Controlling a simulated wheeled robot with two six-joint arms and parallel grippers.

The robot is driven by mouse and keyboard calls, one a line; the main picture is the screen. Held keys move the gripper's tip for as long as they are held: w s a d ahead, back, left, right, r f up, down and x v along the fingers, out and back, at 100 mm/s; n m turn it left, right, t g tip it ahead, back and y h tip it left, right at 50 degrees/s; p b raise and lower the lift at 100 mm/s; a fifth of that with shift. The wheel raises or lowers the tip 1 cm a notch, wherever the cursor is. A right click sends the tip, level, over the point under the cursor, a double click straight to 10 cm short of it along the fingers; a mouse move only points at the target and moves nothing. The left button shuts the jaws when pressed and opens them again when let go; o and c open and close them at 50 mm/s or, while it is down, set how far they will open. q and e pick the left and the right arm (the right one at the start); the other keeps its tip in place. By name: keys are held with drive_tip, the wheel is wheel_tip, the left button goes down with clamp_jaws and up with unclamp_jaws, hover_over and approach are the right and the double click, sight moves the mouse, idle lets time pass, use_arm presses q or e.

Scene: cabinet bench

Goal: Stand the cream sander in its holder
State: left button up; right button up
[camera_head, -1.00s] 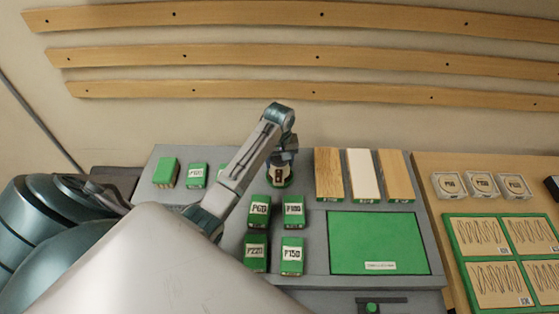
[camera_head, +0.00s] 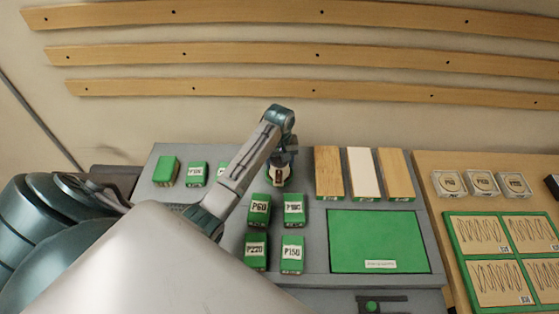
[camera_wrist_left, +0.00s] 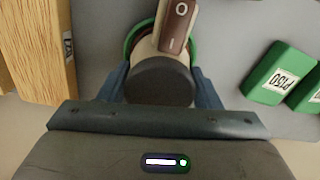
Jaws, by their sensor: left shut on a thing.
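The cream sander (camera_wrist_left: 178,52) has a brown switch plate and a dark grey round cap. My left gripper (camera_wrist_left: 160,76) is shut on it, with one blue finger on each side of the cap. In the head view my left gripper (camera_head: 282,155) is above the grey bench panel, and the sander (camera_head: 279,179) shows under it, roughly upright. A green ring (camera_wrist_left: 193,50) shows around the sander's lower part in the left wrist view. I cannot tell whether the sander rests in it or is just above it. My right gripper is not in view.
Green blocks labelled P60, P150 (camera_head: 292,255) and P220 (camera_head: 256,250) stand close in front. More green blocks (camera_head: 166,171) are at the left. Wood and white boards (camera_head: 363,174) stand just right of the sander. A flat green pad (camera_head: 377,240) lies front right.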

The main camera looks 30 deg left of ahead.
use_arm(q)
drive_tip(key=shift+f, duration=0.25)
drive_tip(key=o, duration=1)
drive_tip(key=shift+s, duration=0.1)
drive_tip(key=shift+r+b, duration=0.3)
wheel_tip(320, 180, up, 5)
drive_tip(key=shift+f+b, duration=0.1)
drive_tip(key=shift+b, duration=0.8)
wheel_tip(320, 180, up, 4)
drive_tip(key=shift+p, duration=0.7)
drive_tip(key=shift+r+p, duration=0.7)
